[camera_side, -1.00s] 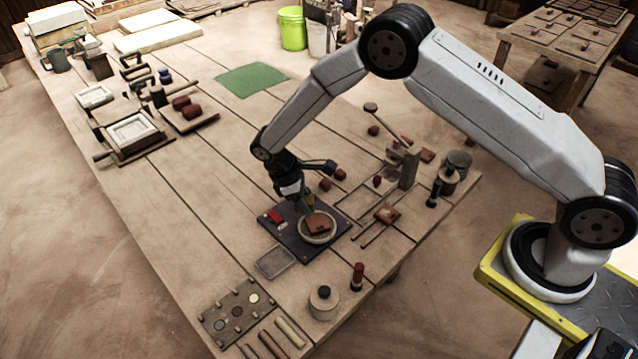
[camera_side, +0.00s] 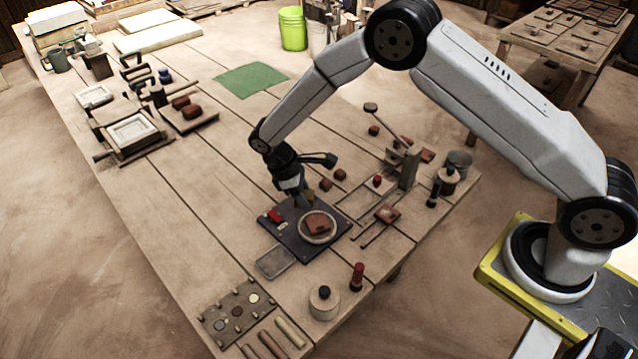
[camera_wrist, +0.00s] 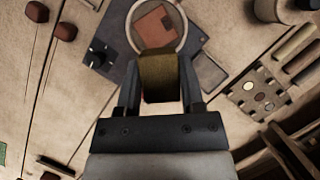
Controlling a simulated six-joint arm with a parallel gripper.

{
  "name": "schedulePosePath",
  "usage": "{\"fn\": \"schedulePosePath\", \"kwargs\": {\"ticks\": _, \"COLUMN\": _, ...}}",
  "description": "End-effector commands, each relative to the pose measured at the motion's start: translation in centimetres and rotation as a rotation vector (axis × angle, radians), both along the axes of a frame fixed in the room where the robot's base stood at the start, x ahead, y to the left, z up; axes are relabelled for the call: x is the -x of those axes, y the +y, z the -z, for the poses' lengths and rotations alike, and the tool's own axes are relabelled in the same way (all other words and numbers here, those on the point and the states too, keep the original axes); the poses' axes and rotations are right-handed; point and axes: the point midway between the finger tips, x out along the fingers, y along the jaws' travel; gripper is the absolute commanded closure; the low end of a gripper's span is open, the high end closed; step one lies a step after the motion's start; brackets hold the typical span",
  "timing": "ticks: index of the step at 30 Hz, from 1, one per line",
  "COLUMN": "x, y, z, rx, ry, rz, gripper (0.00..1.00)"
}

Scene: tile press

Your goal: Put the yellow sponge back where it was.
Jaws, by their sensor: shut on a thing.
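My gripper (camera_wrist: 160,95) is shut on the yellow sponge (camera_wrist: 162,80), a brownish-yellow block between the two fingers in the wrist view. In the side view my gripper (camera_side: 300,198) hangs over the back part of a dark square plate (camera_side: 283,238), and the sponge is hard to make out there. The dish (camera_wrist: 183,32) lies just beyond the sponge in the wrist view. I cannot tell how high the sponge is above the plate.
A shallow clear tray (camera_side: 275,262) lies in front of the plate.

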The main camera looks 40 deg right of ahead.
Motion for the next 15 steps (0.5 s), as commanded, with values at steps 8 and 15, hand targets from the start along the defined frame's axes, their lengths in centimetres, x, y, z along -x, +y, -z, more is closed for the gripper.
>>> {"fn": "schedulePosePath", "kwargs": {"ticks": 8, "x": 1.1, "y": 2.0, "z": 0.5, "rx": 0.000, "ry": 0.002, "rz": 0.172, "gripper": 0.98}}
{"fn": "schedulePosePath", "kwargs": {"ticks": 15, "x": 2.4, "y": 5.2, "z": 0.9, "rx": 0.001, "ry": 0.002, "rz": 0.486, "gripper": 0.98}}
